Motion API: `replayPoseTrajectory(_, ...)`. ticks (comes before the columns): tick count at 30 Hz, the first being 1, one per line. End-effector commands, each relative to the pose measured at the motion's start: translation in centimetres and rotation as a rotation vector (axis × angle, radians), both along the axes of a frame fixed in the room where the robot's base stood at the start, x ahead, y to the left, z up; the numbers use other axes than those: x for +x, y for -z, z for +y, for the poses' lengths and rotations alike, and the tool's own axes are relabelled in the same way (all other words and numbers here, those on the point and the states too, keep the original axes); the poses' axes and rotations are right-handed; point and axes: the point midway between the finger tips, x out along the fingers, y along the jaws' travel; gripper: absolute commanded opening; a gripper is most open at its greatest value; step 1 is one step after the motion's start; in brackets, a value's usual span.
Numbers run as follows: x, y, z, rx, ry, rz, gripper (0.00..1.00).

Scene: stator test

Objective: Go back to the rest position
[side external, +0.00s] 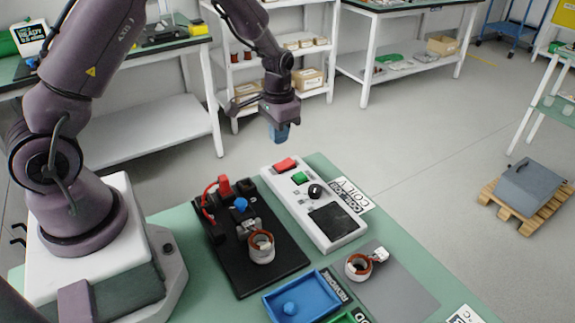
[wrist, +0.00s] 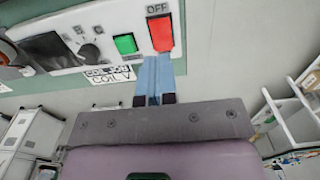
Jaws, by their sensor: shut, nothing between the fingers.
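My gripper (side external: 281,134) hangs above and behind the far end of the white test box (side external: 340,238), with its blue fingers together and nothing between them. In the wrist view the shut fingers (wrist: 153,78) point toward the red OFF button (wrist: 160,33). The side view shows a gap between the fingers and that red button (side external: 285,164). The green button (side external: 300,178), black knob (side external: 315,191) and dark screen (side external: 332,220) are on the same box. One wound stator (side external: 261,249) sits on the black fixture plate (side external: 238,279). Another stator (side external: 359,267) is on the grey mat (side external: 405,290).
The black plate carries a red clamp (side external: 225,188) with a cable and a blue knob (side external: 240,204). A blue tray (side external: 318,307) with a blue piece is at the front. White shelves (side external: 245,60) stand behind my gripper. Open floor (side external: 400,130) lies to its right.

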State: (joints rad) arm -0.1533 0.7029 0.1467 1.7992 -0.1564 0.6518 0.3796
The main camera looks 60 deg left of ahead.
Motion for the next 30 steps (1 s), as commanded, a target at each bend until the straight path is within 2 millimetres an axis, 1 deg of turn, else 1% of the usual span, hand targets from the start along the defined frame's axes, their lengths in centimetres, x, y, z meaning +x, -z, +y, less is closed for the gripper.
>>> replayPoseTrajectory(2, -0.7, 0.2, -0.1, -0.006, -0.033, 0.029, 0.00)
replayPoseTrajectory(3, -1.7, 0.6, -0.4, -0.012, -0.050, 0.060, 0.00)
replayPoseTrajectory(4, -2.4, 0.4, -0.7, -0.017, -0.064, 0.078, 0.00)
replayPoseTrajectory(5, -3.0, -0.2, -1.1, -0.021, -0.077, 0.086, 0.00)
replayPoseTrajectory(8, -4.4, -2.8, -2.1, -0.028, -0.101, 0.085, 0.00)
replayPoseTrajectory(14, -7.5, -9.1, -4.8, -0.033, -0.117, 0.030, 0.00)
replayPoseTrajectory(15, -8.3, -10.5, -5.3, -0.033, -0.116, 0.012, 0.00)
replayPoseTrajectory(18, -10.5, -13.5, -6.6, -0.031, -0.111, -0.040, 0.00)
replayPoseTrajectory(21, -12.8, -16.2, -7.8, -0.025, -0.100, -0.102, 0.00)
replayPoseTrajectory(24, -15.1, -18.3, -8.8, -0.018, -0.083, -0.171, 0.00)
replayPoseTrajectory(27, -17.3, -20.1, -9.6, -0.008, -0.060, -0.248, 0.00)
replayPoseTrajectory(30, -18.9, -21.5, -10.2, 0.000, -0.033, -0.330, 0.00)
